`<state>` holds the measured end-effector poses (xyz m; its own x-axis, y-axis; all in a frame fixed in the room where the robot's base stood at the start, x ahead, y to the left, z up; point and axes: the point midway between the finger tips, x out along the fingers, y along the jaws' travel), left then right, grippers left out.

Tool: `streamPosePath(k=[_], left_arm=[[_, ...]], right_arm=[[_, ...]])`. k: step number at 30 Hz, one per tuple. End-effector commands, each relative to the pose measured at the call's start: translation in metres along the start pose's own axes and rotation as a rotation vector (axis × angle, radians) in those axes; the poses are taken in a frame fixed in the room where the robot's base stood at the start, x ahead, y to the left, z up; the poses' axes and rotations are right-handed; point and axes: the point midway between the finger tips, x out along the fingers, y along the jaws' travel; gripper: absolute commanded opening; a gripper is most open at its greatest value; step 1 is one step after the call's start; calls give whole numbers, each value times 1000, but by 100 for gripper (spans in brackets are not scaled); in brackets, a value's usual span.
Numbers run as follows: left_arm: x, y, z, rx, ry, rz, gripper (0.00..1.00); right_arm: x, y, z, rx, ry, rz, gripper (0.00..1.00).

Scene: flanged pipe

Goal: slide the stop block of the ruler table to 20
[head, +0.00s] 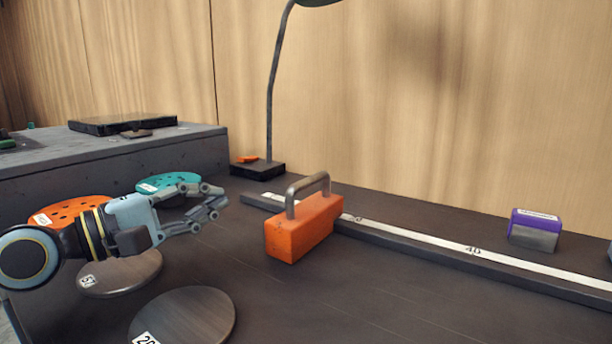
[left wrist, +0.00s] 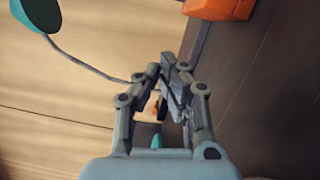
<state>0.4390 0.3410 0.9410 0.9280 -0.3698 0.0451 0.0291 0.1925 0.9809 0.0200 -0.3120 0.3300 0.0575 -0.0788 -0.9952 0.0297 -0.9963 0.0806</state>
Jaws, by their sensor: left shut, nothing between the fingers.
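The orange stop block (head: 303,227) with its grey arched handle sits across the ruler table (head: 420,239), toward the left part of its white scale. The scale shows "40" to the right of the block; the mark at the block is too small to read. My left gripper (head: 217,205) is to the left of the block, apart from it, with its fingers shut and empty. In the left wrist view the shut fingers (left wrist: 177,90) show in the middle, and part of the orange block (left wrist: 218,8) shows at the top edge. My right gripper is not in view.
A lamp (head: 264,168) stands behind the ruler's left end. Orange (head: 70,211) and teal (head: 168,182) discs and two dark round plates, one the nearer plate (head: 190,318), lie around my left arm. A purple and grey block (head: 535,229) stands behind the ruler. The front right table is clear.

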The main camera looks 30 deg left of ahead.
Motion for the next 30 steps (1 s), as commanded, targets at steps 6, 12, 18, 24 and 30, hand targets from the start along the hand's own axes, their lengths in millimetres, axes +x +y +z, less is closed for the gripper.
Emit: streamPosePath(k=[6, 12, 18, 24, 30], left_arm=[[20, -2, -1, -2, 3, 7, 0], [53, 1, 0, -5, 1, 11, 0], [88, 2, 0, -5, 1, 11, 0], [105, 4, 21, -5, -1, 4, 0], [108, 2, 36, -2, -1, 2, 0]], right_arm=[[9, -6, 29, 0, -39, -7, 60], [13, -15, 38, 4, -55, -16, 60], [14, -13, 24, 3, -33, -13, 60], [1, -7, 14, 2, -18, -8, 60], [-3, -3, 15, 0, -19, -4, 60]])
